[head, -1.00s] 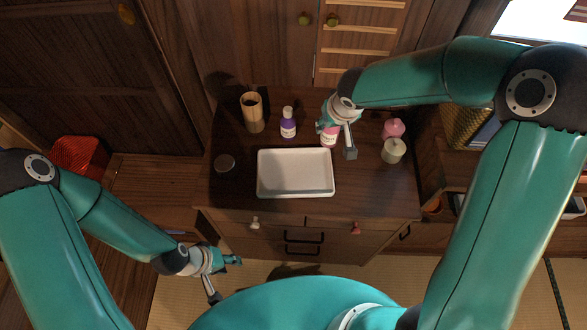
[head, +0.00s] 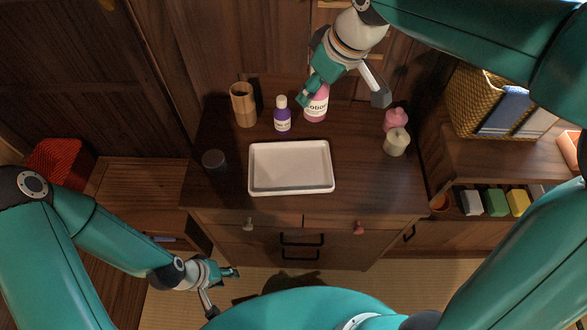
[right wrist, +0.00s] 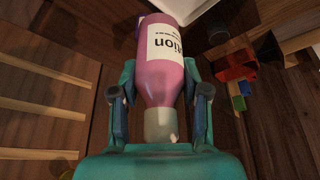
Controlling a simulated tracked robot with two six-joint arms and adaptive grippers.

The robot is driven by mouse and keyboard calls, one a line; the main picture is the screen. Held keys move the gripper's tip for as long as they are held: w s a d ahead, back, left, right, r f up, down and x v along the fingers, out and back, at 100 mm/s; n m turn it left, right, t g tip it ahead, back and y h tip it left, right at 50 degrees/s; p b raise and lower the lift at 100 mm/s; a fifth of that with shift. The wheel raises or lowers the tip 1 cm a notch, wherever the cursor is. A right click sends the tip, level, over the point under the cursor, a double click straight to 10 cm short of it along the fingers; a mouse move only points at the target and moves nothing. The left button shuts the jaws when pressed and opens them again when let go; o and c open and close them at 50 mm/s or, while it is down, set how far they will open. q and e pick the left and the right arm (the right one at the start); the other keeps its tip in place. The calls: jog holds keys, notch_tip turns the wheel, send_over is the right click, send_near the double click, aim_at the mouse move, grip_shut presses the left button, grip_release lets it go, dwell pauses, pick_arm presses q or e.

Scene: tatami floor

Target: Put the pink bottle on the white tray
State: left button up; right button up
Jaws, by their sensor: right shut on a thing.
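The pink bottle (head: 316,104) with a white lotion label is at the back of the dark cabinet top in the head view, just right of a purple bottle. My right gripper (head: 342,93) is shut on it. In the right wrist view the pink bottle (right wrist: 162,78) lies between the two fingers, its pale cap toward my palm. It appears raised off the cabinet top. The white tray (head: 290,190) lies empty at the front middle of the cabinet top. My left gripper (head: 222,287) is open and empty, low in front of the cabinet.
The purple bottle (head: 282,115) and a wooden cup (head: 243,105) stand behind the tray. A dark round jar (head: 214,160) is left of it. A cream jar (head: 397,142) and a pink container (head: 396,119) stand at the right. A woven basket (head: 472,98) sits on the right-hand shelf.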

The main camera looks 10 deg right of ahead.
jog(key=shift+s+a+f, duration=0.1)
jog(key=shift+s+f, duration=0.05)
jog(key=shift+f, duration=0.3)
notch_tip(320, 180, down, 18)
jog(key=shift+f+b, duration=0.25)
jog(key=shift+b, duration=0.85)
jog(key=shift+f, duration=0.1)
jog(key=o, duration=1.3)
jog(key=shift+c, duration=0.2)
jog(key=shift+r, duration=0.2)
jog(key=p+v, duration=0.1)
jog(key=v, duration=1)
jog(key=shift+r, duration=0.4)
